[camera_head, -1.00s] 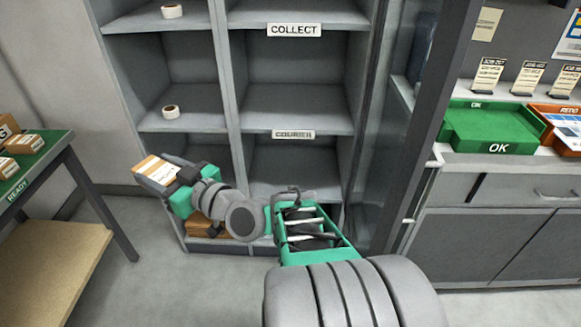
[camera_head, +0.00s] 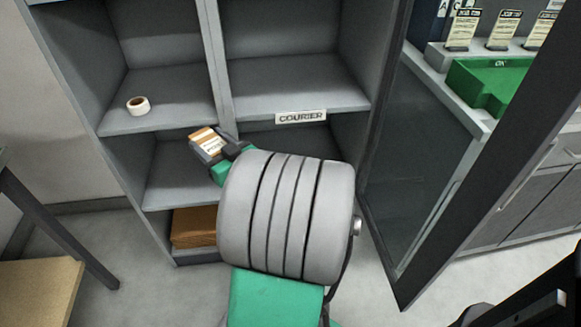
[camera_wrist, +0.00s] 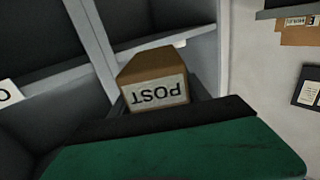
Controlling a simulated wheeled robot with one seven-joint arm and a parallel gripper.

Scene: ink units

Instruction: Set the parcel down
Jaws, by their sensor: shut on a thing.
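The parcel (camera_head: 209,142) is a small brown box with a white label, held at the end of my arm in front of the grey shelf unit. In the wrist view the parcel (camera_wrist: 154,82) shows the word POST upside down on its near face. My gripper (camera_head: 222,152) is shut on the parcel, off the shelf boards as far as I can tell. My arm hides part of the lower right compartments, including much of the space below the COURIER label (camera_head: 301,117).
The grey shelf unit (camera_head: 218,80) has an upright divider close to the parcel. A white tape roll (camera_head: 138,106) lies on the left shelf. A brown box (camera_head: 195,227) sits in the bottom left compartment. A glass door (camera_head: 420,170) stands at the right.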

